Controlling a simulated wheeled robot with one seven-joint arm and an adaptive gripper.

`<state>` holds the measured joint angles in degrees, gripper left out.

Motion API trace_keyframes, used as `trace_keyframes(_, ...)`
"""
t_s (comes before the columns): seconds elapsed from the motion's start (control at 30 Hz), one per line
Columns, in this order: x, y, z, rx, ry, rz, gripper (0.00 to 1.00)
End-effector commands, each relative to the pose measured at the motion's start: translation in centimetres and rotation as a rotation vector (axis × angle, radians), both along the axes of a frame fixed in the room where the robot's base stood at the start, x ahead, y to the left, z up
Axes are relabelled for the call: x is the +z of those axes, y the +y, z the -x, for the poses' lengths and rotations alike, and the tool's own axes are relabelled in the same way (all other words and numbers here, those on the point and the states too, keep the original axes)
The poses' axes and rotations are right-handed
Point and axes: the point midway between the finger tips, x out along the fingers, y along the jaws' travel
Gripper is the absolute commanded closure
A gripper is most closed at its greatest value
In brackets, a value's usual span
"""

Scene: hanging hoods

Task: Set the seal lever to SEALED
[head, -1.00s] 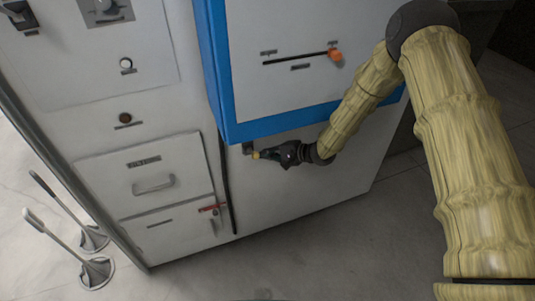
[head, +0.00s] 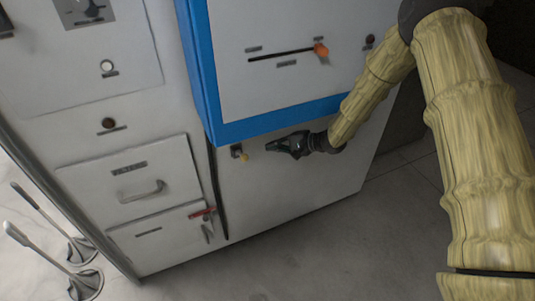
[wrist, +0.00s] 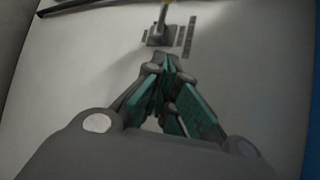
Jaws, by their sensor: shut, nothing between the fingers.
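A small lever with a yellow tip (head: 244,157) sits on a dark mount (head: 236,151) on the pale panel below the blue frame; it looks like the seal lever. In the wrist view its dark mount (wrist: 159,36) shows at the top, with the yellow end cut by the picture edge. Small label plates (wrist: 188,36) stand beside it, too blurred to read. My gripper (head: 270,147) is shut and empty. It is just right of the yellow tip in the head view, apart from it. In the wrist view the closed fingertips (wrist: 168,60) point toward the mount.
A blue-framed hood front (head: 290,116) with an orange slider knob (head: 321,49) hangs above my gripper. A drawer with a red latch (head: 202,212) is at lower left. Two floor levers (head: 40,240) stand further left.

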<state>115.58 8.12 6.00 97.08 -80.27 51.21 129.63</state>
Motion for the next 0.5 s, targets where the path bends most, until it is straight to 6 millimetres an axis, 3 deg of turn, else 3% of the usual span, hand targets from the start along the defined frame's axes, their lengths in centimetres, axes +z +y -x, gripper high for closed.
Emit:
trace_keyframes(0.2,1.5,-1.2,-0.2,-0.001,-0.002,0.000,1.00)
trace_keyframes(0.5,1.8,-1.5,-0.1,0.000,0.001,0.000,1.00)
